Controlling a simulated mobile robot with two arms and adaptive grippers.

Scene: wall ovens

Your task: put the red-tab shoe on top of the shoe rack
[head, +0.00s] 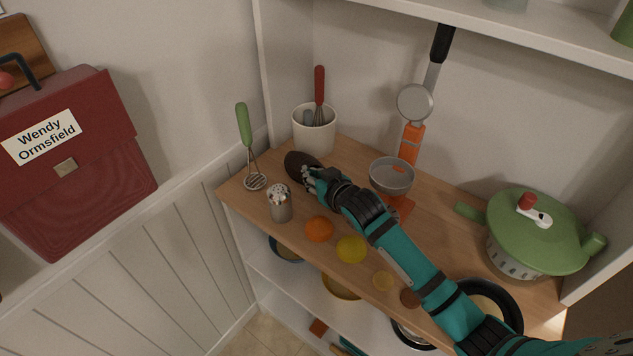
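My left gripper is not in view.
A green-lidded pot (537,235) stands right. An upper shelf (480,20) overhangs.

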